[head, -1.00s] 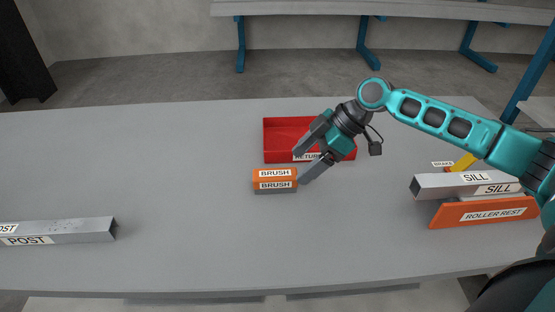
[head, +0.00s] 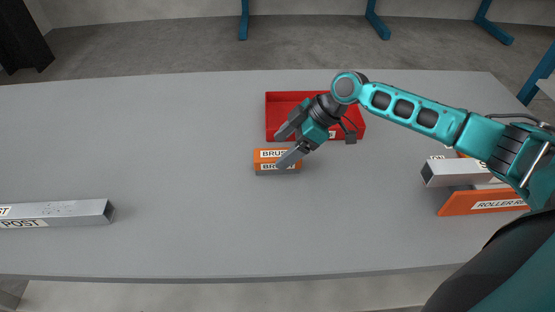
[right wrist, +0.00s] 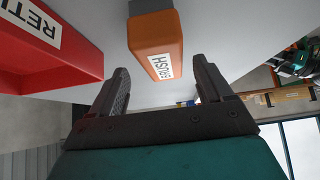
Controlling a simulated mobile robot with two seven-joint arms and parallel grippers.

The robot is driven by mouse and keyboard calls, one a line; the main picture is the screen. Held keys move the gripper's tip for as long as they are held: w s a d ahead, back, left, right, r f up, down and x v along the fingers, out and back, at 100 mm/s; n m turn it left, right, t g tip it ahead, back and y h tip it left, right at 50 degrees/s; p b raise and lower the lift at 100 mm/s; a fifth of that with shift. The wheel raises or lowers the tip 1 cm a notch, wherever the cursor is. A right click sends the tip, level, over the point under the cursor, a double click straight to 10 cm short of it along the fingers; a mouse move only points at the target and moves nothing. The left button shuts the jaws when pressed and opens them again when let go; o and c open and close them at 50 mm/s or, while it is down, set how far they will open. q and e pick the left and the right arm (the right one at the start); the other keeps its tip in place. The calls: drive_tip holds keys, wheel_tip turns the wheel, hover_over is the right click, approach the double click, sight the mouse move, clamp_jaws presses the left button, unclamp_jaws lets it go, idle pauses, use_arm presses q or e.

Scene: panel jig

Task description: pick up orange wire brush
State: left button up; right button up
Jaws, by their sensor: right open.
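The orange wire brush (head: 264,163) lies on the grey table, with BRUSH labels on its orange block and a grey underside. It also shows in the right wrist view (right wrist: 150,38), ahead of the fingers and roughly between them. My right gripper (head: 287,148) is open and empty. In the head view its near finger overlaps the brush's right part; I cannot tell if it touches. In the right wrist view the fingertips (right wrist: 163,75) appear just short of the brush. My left gripper is not in view.
A red tray (head: 279,98) labelled RETURN stands just behind the brush, close to the gripper. A grey POST bar (head: 85,209) lies at left. A SILL bar (head: 455,173) rests over the orange roller rest (head: 455,203) at right. The table's front and middle are clear.

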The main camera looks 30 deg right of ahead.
sight(277, 154)
drive_tip(key=x, duration=0.4)
drive_tip(key=shift+a+f, duration=0.25)
drive_tip(key=shift+a, duration=0.1)
drive_tip(key=shift+s, duration=0.1)
drive_tip(key=c, duration=1.1)
drive_tip(key=shift+r, duration=0.1)
